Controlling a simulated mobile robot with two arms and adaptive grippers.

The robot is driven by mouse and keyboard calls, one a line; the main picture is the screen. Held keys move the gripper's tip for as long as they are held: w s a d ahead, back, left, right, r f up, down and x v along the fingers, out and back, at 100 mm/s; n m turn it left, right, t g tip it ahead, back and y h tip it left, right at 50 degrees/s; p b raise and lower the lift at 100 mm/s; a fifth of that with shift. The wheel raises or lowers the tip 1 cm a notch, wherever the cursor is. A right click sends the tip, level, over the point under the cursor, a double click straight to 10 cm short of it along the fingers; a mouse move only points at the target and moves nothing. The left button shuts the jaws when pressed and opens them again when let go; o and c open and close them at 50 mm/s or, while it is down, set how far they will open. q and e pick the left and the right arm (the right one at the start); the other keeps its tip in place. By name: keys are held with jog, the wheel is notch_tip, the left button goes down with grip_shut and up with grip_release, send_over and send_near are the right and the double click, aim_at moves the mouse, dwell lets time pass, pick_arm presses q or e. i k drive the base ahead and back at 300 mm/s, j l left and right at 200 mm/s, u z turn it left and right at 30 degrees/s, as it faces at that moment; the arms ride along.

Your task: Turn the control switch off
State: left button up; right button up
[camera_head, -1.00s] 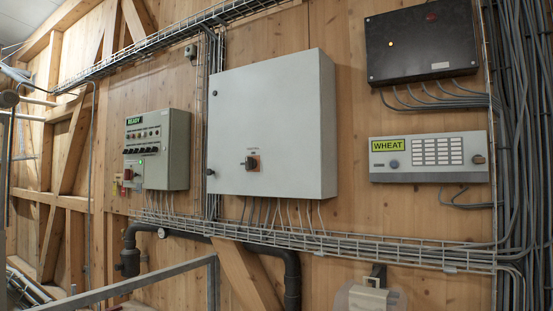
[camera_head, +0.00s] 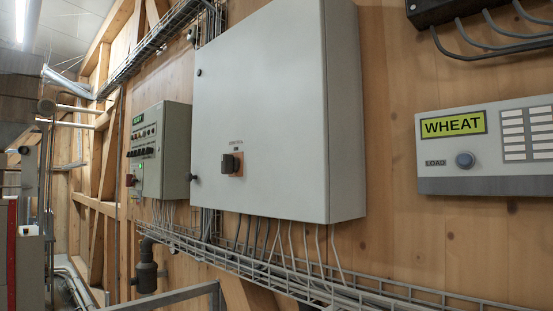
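The control switch (camera_head: 231,164) is a dark rotary knob on an orange-brown plate, with a small label reading "CONTROL" above it. It sits on the lower left part of the front of a large grey cabinet (camera_head: 270,110) on the wooden wall. The knob's exact setting is too small to tell. Neither of my grippers shows in the head view.
A smaller grey panel (camera_head: 176,135) with rows of switches and a green display hangs left of the cabinet. A WHEAT panel (camera_head: 468,182) is at the right. A wire cable tray (camera_head: 300,285) and a metal railing (camera_head: 165,300) run below.

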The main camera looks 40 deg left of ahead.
aim_at(230, 164)
jog(key=i+j+z, duration=0.25)
jog(key=j, duration=0.35)
jog(key=j+z, duration=0.25)
jog(key=j, duration=0.35)
jog(key=i+j+z, duration=0.1)
jog(key=j+z, duration=0.2)
jog(key=j, duration=0.35)
